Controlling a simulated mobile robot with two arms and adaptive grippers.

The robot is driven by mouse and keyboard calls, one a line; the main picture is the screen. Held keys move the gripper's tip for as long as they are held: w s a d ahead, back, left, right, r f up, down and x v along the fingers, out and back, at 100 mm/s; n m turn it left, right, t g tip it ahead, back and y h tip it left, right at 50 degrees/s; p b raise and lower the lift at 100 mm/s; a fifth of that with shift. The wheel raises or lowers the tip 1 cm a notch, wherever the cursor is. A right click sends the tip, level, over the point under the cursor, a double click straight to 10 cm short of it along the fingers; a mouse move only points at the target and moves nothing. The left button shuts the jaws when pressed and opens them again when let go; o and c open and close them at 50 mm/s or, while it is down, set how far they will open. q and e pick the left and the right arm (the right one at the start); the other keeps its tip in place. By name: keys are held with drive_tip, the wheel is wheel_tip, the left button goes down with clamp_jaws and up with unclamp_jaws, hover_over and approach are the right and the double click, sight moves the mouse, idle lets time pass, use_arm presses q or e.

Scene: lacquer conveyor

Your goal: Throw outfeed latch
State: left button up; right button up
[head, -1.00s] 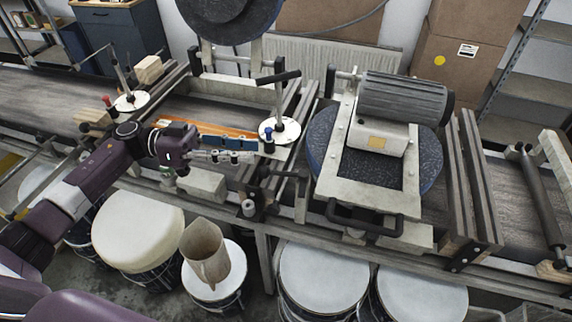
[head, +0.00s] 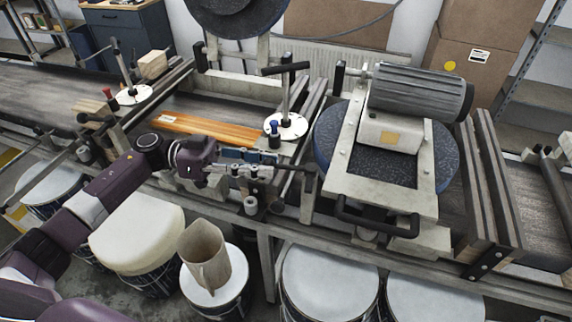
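My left gripper (head: 278,165) reaches in from the left, low over the front rail of the conveyor. Its two fingers lie roughly parallel with a gap between them, and I see nothing held. The fingertips are beside a dark latch bar (head: 302,168) on the front rail; I cannot tell whether they touch it. A post with a black T-handle (head: 286,70) stands upright on a white disc (head: 293,128) behind the fingertips, with a blue knob (head: 274,128) beside it. Which of these is the outfeed latch is not clear. My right gripper is not in view.
A similar T-handle post (head: 122,65) with a red knob (head: 108,95) stands at the left. An orange-brown board (head: 205,128) lies on the belt behind my gripper. A motor-driven roller unit (head: 420,95) stands close on the right.

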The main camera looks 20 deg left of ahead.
sight(275, 166)
use_arm(q)
drive_tip(key=d, duration=0.1)
drive_tip(key=d+p, duration=0.1)
drive_tip(key=d, duration=0.2)
drive_tip(key=shift+w+d+r, duration=0.1)
drive_tip(key=shift+w+r, duration=0.05)
drive_tip(key=shift+w, duration=0.15)
drive_tip(key=shift+w+d+p, duration=0.1)
drive_tip(key=shift+d+p, duration=0.2)
drive_tip(key=shift+d, duration=0.25)
clamp_jaws()
